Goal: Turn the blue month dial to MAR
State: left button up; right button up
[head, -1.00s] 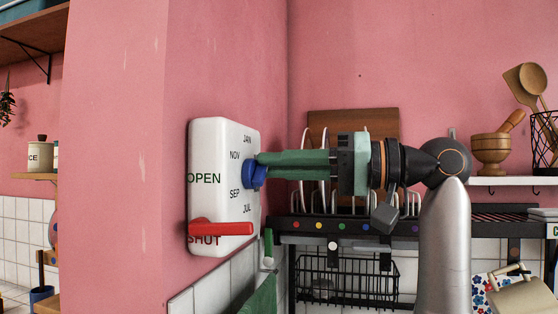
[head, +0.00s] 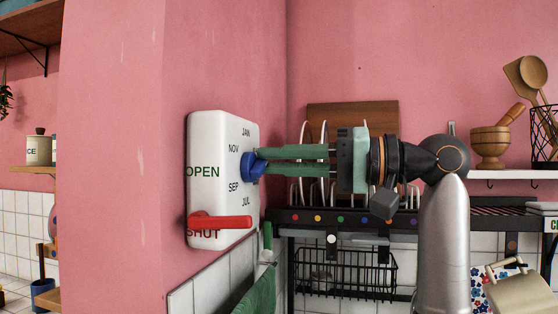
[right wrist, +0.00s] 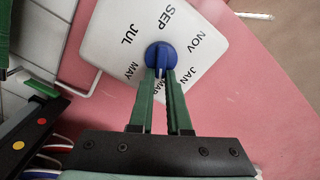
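The blue month dial (head: 250,167) is on a white panel (head: 208,140) on the pink wall; it also shows in the right wrist view (right wrist: 160,55). Month names ring it. My right gripper (head: 262,161) reaches it from the right, its two green fingertips on either side of the dial's raised ridge, apparently shut on it. The fingers partly cover the lettering near MAR. My left gripper is not in view.
A red lever (head: 220,222) lies across the panel's lower part, beside SHUT. Below and right is a dark dish rack (head: 350,217) with plates and a wooden board (head: 340,112). A green towel (head: 256,295) hangs under the panel.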

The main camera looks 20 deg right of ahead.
jog(key=o, duration=0.4)
jog(key=shift+o, duration=0.2)
jog(key=b+v, duration=0.2)
jog(key=v, duration=1)
jog(key=shift+s+d, duration=0.15)
jog(key=shift+d, duration=0.05)
